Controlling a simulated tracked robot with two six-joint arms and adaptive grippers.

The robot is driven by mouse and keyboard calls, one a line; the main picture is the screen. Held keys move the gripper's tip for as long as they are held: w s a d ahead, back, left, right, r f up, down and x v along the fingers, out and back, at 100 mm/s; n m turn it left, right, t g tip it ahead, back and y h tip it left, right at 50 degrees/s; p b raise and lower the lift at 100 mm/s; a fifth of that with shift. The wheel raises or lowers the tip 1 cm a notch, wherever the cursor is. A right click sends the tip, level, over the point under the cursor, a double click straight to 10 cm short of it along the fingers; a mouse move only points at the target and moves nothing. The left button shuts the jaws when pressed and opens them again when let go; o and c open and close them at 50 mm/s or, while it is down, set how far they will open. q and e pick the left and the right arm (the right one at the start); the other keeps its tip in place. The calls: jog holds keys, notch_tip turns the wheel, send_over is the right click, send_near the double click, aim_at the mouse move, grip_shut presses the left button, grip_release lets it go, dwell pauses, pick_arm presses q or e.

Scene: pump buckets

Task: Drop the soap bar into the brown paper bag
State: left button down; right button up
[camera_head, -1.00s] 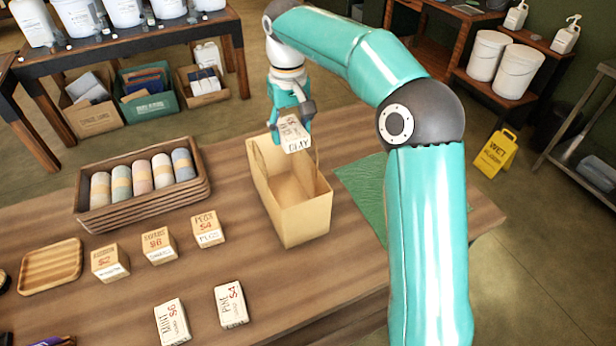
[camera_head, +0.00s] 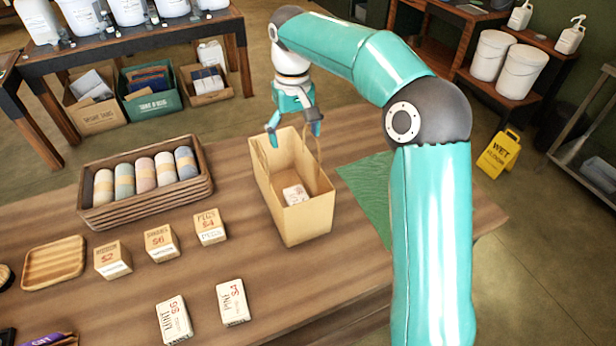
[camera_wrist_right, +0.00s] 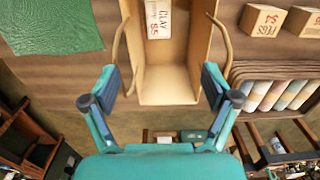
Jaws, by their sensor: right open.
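The brown paper bag (camera_head: 306,222) stands upright and open on the wooden table; it also shows in the right wrist view (camera_wrist_right: 167,88). The soap bar, a white box labelled CLAY, lies inside the bag (camera_head: 296,194); the right wrist view shows the soap bar (camera_wrist_right: 158,18) with its printed face up. My right gripper (camera_head: 294,128) is open and empty above the far edge of the bag. In the right wrist view its two fingers (camera_wrist_right: 160,88) are spread apart on either side of the bag's opening. My left gripper is not in view.
A wooden tray of rolled cloths (camera_head: 205,192) stands left of the bag. Small priced boxes (camera_head: 161,244) and two more soap boxes (camera_head: 233,302) lie in front. A green mat (camera_head: 368,190) lies right of the bag. A small wooden tray (camera_head: 54,262) sits at far left.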

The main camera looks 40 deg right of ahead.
notch_tip(320, 180, up, 12)
dwell(0.6)
jog(key=shift+f, duration=0.1)
dwell(0.5)
